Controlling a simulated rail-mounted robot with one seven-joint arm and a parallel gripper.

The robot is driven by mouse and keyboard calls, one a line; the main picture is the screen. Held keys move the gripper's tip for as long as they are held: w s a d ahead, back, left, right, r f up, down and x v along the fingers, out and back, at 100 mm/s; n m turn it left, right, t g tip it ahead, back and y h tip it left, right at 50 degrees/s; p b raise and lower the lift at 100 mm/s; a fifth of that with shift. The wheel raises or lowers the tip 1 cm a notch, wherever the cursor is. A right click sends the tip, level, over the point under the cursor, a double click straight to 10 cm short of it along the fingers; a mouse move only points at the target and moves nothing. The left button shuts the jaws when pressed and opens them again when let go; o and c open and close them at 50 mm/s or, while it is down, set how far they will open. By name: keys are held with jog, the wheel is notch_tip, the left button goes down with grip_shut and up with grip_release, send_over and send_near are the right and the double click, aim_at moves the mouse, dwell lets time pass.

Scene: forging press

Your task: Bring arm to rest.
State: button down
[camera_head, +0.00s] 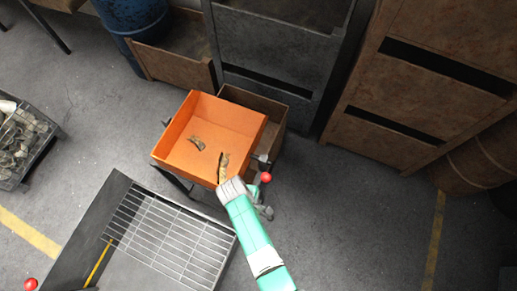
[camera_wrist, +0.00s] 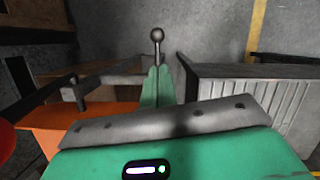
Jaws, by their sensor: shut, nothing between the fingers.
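My gripper (camera_wrist: 157,80) shows in the wrist view as two green fingers shut together, with nothing between them. A grey rod with a round ball end (camera_wrist: 157,35) shows just beyond the fingertips; I cannot tell whether they touch. In the head view my green arm reaches up from the bottom, its pale end at the near right corner of an orange tray (camera_head: 178,150). The tray holds a few small brownish pieces (camera_head: 196,142).
A red knob (camera_head: 266,177) stands right of the tray. A metal grate table (camera_head: 170,235) lies in front of it. Grey drawers (camera_head: 280,45) and a rusty brown cabinet (camera_head: 420,80) stand behind. A crate of grey pieces (camera_head: 22,140) is at left. Floor at right is clear.

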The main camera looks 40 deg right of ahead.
dwell(0.5)
jog(key=w+a+r+m+t, duration=0.25)
jog(key=w+r+t, duration=0.75)
jog(key=w+r, duration=1.3)
notch_tip(320, 180, up, 24)
jog(key=w+a+m+t, duration=0.1)
jog(key=a+m+t, duration=0.2)
jog(key=t, duration=0.3)
jog(key=s+a+r+m+t, duration=0.1)
jog(key=s+r+t, duration=0.3)
jog(key=r, duration=0.7)
jog(key=s+a+r+m+t+y, duration=0.1)
jog(key=s+a+r+t, duration=0.2)
jog(key=s+r, duration=0.5)
jog(key=s+a+r+m+t+y, duration=0.1)
jog(key=s+r+t, duration=0.3)
jog(key=r, duration=1.1)
jog(key=shift+s+a+t, duration=0.3)
jog(key=shift+s+a, duration=0.3)
jog(key=shift+s, duration=0.5)
